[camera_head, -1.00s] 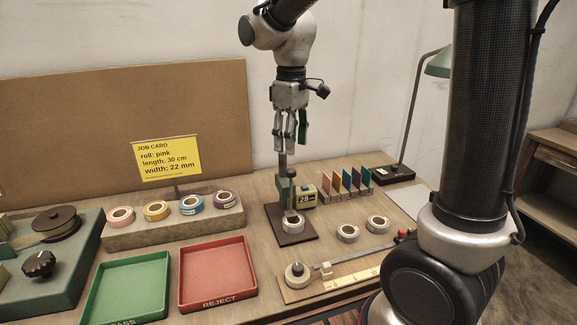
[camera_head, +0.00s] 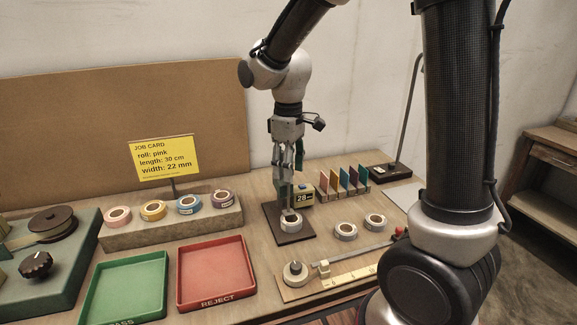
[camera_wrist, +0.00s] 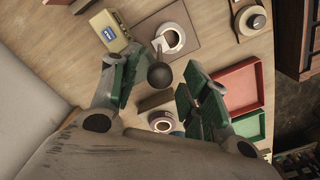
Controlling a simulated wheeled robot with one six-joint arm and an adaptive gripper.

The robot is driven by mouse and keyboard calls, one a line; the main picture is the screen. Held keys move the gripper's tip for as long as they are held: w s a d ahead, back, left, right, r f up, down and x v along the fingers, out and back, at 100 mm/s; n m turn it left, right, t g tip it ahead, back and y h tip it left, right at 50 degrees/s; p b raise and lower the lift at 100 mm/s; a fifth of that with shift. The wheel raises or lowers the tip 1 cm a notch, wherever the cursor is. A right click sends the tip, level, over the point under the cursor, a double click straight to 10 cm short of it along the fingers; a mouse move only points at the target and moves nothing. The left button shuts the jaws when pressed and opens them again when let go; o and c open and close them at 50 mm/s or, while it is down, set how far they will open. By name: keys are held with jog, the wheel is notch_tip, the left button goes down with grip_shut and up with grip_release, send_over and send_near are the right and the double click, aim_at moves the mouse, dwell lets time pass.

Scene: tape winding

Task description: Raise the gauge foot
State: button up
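The gauge has a dark base plate (camera_head: 296,237) and an upright post, with a yellow box (camera_head: 304,195) reading 28 beside it. A white tape roll (camera_head: 291,221) lies on the plate under the gauge foot; the foot seems to rest on it. In the wrist view the roll (camera_wrist: 171,38) and a dark round knob (camera_wrist: 160,75) show. My gripper (camera_head: 286,184) points down over the gauge. In the wrist view my gripper (camera_wrist: 160,88) is open, with the knob between its green-padded fingers and gaps on both sides. The gripper hides the upper gauge in the head view.
Colored cards (camera_head: 342,180) stand right of the gauge. Two loose rolls (camera_head: 345,231) lie right of its plate. The red tray (camera_head: 215,274), green tray (camera_head: 125,290) and roll rack (camera_head: 173,227) are left. A ruler board (camera_head: 330,277) lies in front.

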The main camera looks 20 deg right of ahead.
grip_shut()
jog(key=shift+w+r, duration=0.1)
jog(key=shift+r, duration=1.35)
jog(key=shift+o, duration=0.5)
grip_release()
notch_tip(320, 180, up, 12)
